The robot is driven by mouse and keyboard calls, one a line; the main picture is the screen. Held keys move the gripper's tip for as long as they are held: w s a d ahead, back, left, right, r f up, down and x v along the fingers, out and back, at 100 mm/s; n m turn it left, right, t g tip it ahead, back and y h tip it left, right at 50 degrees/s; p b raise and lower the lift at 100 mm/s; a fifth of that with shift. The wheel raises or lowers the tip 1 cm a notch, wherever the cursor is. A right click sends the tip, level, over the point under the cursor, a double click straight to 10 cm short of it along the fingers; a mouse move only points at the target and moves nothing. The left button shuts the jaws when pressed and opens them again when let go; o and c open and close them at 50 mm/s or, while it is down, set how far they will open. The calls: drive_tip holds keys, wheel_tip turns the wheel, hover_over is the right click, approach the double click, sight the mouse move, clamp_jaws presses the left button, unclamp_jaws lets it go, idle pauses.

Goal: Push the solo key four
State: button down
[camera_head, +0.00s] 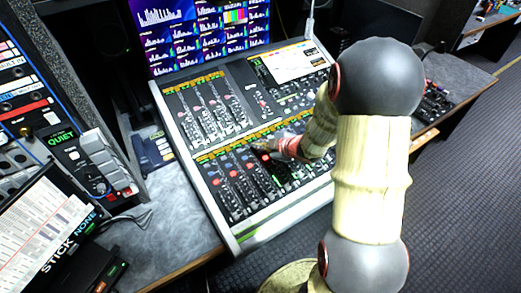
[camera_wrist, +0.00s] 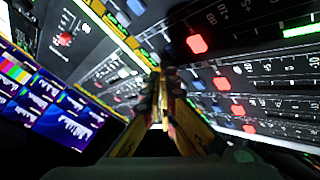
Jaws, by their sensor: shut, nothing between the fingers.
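A sloped mixing console (camera_head: 243,238) carries two banks of channel strips with faders, small keys and lit labels. My gripper (camera_head: 262,150) is shut and empty, low over the lower bank near its top row of labels. In the wrist view my gripper (camera_wrist: 162,76) points at the strip edge between the two banks. A red-lit key (camera_wrist: 197,43) shows to its right, with more red keys (camera_wrist: 222,84) below it. I cannot read which key is solo key four. I cannot tell whether the fingertips touch the panel.
A screen wall (camera_head: 205,30) with bar graphs stands behind the console. A panel with a QUIET label (camera_head: 62,137) and large grey keys is at left. A side desk (camera_head: 460,75) with more gear is at right. My arm hides the console's right part.

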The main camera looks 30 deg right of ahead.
sight(261, 156)
wheel_tip(261, 156, up, 6)
drive_tip(key=p, duration=0.5)
drive_tip(key=shift+s+p, duration=0.35)
drive_tip(key=shift+s, duration=0.05)
drive_tip(key=shift+f, duration=0.1)
